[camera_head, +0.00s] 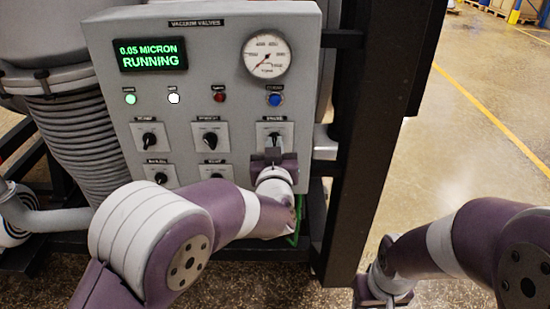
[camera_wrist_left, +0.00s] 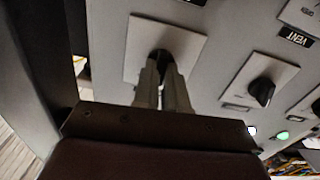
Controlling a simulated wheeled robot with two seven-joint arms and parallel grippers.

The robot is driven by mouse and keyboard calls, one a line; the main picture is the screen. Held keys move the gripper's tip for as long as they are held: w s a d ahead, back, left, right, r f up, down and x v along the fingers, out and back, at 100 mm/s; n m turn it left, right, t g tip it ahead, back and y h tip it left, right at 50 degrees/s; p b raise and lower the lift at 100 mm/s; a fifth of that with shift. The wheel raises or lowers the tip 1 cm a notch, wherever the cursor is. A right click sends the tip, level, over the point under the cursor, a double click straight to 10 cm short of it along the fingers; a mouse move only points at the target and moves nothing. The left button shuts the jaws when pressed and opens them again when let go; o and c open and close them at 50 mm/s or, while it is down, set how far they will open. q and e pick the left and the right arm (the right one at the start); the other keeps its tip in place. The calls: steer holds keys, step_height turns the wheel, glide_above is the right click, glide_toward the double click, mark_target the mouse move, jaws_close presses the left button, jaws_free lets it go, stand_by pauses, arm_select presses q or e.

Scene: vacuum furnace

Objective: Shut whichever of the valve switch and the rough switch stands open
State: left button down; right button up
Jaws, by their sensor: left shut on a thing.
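The grey control panel (camera_head: 221,60) titled VACUUM VALVES carries several black rotary switches on pale square plates. Most of their labels are too small to read, so I cannot tell which are the valve and rough switches. My left gripper (camera_head: 273,150) is at the upper right switch (camera_head: 274,137), shut on its black knob. In the left wrist view the two fingers (camera_wrist_left: 162,72) sit close together on this knob (camera_wrist_left: 160,54) and hide most of it. My right gripper (camera_head: 382,296) is low at the bottom edge, away from the panel; its fingers are not clear.
The display (camera_head: 152,55) reads 0.05 MICRON RUNNING. A round gauge (camera_head: 267,55) and a row of lamps are above the switches. A dark upright post (camera_head: 375,130) stands right of the panel. A ribbed hose (camera_head: 75,130) is at left. Open floor (camera_head: 460,130) lies right.

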arm_select(q)
steer(key=n+b, duration=0.4)
steer(key=shift+f, duration=0.25)
steer(key=shift+r+n+b, duration=0.1)
steer(key=shift+n+b, duration=0.4)
steer(key=shift+n, duration=0.1)
steer(key=c, duration=1.2)
jaws_free()
steer(key=shift+a+r, duration=0.1)
steer(key=shift+s, duration=0.1)
steer(key=s+b, duration=0.1)
steer(key=s, duration=1.1)
steer(key=shift+s, duration=0.35)
